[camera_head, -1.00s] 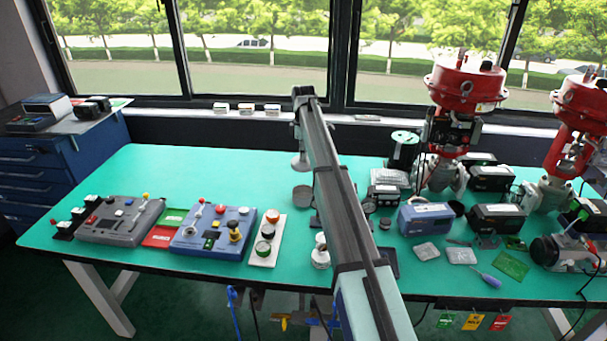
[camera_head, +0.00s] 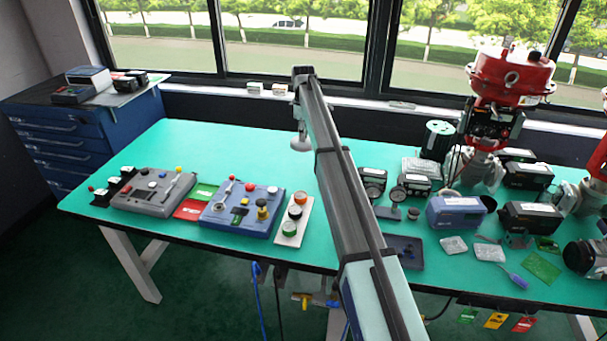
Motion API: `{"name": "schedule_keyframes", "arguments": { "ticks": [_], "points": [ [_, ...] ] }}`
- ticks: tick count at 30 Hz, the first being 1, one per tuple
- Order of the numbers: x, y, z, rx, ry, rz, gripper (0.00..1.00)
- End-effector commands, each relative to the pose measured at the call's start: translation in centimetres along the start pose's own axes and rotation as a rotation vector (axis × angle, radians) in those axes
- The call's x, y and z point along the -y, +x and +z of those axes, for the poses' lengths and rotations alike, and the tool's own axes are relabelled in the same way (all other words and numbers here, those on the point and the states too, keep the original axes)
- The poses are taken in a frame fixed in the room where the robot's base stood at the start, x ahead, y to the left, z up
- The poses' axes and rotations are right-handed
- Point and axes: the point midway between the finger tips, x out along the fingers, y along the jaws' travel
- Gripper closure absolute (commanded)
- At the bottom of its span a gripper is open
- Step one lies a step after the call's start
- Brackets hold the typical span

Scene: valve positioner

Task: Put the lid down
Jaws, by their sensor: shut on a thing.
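My arm reaches out over the bench from the bottom of the head view, and its end bends down at the far tip. My gripper (camera_head: 301,133) shows only as a small, partly hidden shape below that tip. It is shut on the lid (camera_head: 301,144), a pale grey round disc. The lid hangs over the left-middle part of the green bench top (camera_head: 245,150), towards the back. I cannot tell how high above the surface it is. The fingers are too small to make out.
A grey control box (camera_head: 152,193), a blue control box (camera_head: 225,217) and a three-button strip (camera_head: 293,221) stand along the front left. Dark gauges, a dark tray (camera_head: 405,253), a blue box (camera_head: 455,212) and a red valve actuator (camera_head: 515,77) crowd the right. The back left bench is clear.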

Motion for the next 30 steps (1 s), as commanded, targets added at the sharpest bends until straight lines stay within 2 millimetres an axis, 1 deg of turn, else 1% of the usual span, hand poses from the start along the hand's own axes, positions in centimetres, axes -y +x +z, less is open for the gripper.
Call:
{"name": "schedule_keyframes", "arguments": {
  "ticks": [1, 9, 12, 15, 18, 26, 30],
  "points": [
    [0.2, 1.1, 0.1, 0.001, 0.000, -0.003, 1.00],
    [0.0, 7.6, 0.1, 0.001, 0.000, -0.003, 1.00],
    [0.0, 9.8, 0.1, 0.001, 0.000, -0.002, 1.00],
    [-0.1, 11.6, 0.1, 0.001, -0.001, -0.001, 1.00],
    [-0.1, 12.7, 0.1, 0.001, -0.001, -0.001, 1.00],
    [-0.2, 14.3, 0.1, 0.000, -0.001, 0.000, 1.00],
    [-0.2, 16.2, 0.1, 0.001, 0.000, -0.002, 1.00]
  ]
}}
